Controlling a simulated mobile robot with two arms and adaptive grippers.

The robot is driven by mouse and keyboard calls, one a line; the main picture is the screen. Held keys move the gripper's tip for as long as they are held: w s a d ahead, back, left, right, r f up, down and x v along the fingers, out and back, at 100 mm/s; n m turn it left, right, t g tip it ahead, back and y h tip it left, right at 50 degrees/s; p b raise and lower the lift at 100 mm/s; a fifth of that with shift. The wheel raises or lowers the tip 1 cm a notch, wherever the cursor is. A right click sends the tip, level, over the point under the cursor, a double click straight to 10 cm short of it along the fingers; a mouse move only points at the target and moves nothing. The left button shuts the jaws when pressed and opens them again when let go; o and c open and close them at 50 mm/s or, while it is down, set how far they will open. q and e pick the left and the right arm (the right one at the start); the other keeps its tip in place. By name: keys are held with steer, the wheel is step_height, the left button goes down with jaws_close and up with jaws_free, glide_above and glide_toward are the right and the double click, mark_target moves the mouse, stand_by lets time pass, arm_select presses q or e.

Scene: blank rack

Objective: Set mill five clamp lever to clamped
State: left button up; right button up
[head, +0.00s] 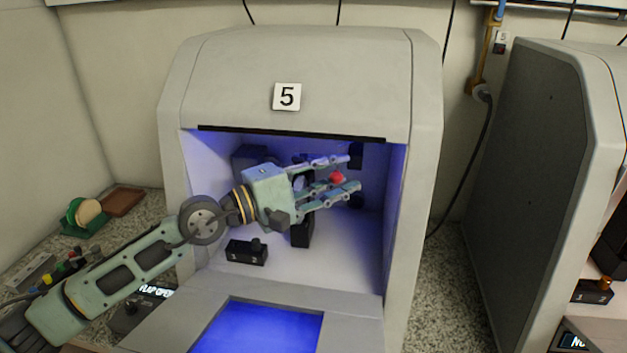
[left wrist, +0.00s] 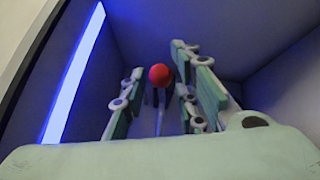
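Mill five (head: 287,60) is the grey cabinet with the "5" label and a blue-lit open chamber. My left gripper (head: 340,175) reaches into this chamber from the left, its fingers spread open. The clamp lever's red knob (head: 337,178) shows between the fingertips in the head view. In the left wrist view the red knob (left wrist: 160,75) sits ahead between the open fingers, with a gap on either side. The lever's shaft is mostly hidden, so its setting is hard to tell. My right gripper is not in view.
A black block with a knob, marked 1 and 2 (head: 246,252), stands on the chamber floor below my left wrist. The chamber walls and top edge (head: 290,133) surround the gripper. Another grey machine (head: 545,180) stands at right.

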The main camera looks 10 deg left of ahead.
arm_select(q)
steer(key=v, duration=1.1)
steer(key=shift+s, duration=0.2)
steer(key=shift+a, duration=0.15)
